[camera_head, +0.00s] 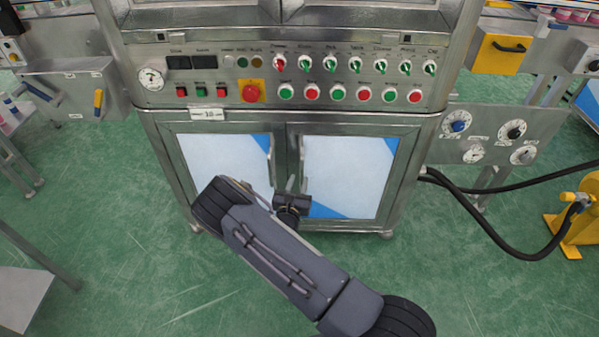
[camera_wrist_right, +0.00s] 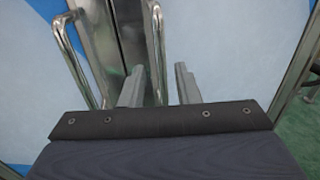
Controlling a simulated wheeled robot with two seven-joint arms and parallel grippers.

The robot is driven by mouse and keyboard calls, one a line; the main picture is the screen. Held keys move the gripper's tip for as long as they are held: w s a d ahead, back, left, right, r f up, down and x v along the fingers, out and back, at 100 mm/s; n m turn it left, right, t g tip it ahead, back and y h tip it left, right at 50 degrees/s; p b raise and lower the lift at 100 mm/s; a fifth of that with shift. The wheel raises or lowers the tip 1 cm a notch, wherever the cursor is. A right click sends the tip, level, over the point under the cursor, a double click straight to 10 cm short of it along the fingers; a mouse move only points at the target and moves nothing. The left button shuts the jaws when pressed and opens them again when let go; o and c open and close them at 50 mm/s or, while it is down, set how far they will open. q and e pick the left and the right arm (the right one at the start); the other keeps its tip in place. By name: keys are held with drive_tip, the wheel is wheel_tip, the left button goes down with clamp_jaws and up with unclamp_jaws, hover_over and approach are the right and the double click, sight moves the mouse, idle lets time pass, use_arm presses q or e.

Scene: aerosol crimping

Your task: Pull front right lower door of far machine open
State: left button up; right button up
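The steel machine (camera_head: 290,122) stands ahead with two lower doors, both looking shut. The front right lower door (camera_head: 345,180) has a steel frame and a pale blue-white panel; it also shows in the right wrist view (camera_wrist_right: 225,50). Its upright bar handle (camera_head: 301,158) is near the middle seam. My right gripper (camera_head: 291,184) is at this handle. In the right wrist view the fingers (camera_wrist_right: 160,85) are apart, with the right door's handle (camera_wrist_right: 155,45) between them in the picture. I cannot tell whether they touch it. My left gripper is not in view.
The left lower door (camera_head: 225,165) has its own bar handle (camera_wrist_right: 72,60) close to the right one. Above is a panel of buttons and knobs (camera_head: 310,78). A black hose (camera_head: 495,240) and a yellow device (camera_head: 577,225) are at the right.

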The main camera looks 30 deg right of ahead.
sight(302, 173)
drive_tip(key=b+x, duration=0.1)
drive_tip(key=x, duration=0.4)
drive_tip(key=shift+w+d, duration=0.1)
drive_tip(key=shift+d, duration=0.1)
clamp_jaws()
